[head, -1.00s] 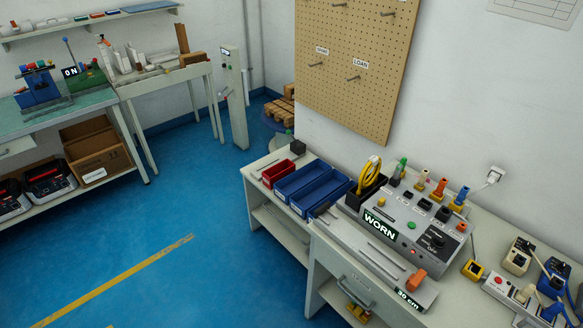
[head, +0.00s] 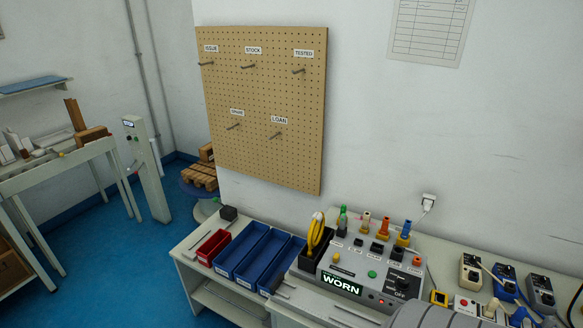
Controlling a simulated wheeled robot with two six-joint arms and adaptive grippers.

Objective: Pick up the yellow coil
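The yellow coil (head: 316,233) stands upright in a black holder (head: 316,253) at the left end of the grey tester box (head: 370,268) on the bench. Its lower part is hidden inside the holder. The tester's display reads WORN. A rounded grey shape (head: 433,316) at the bottom edge of the head view may be part of my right arm. No gripper fingers show, and nothing of my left arm is in view.
Blue bins (head: 243,253) and a red bin (head: 213,246) stand left of the coil. Several coloured connectors (head: 384,230) line the tester's back. Chargers (head: 505,281) with cables sit at right. A pegboard (head: 262,110) with empty hooks hangs behind.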

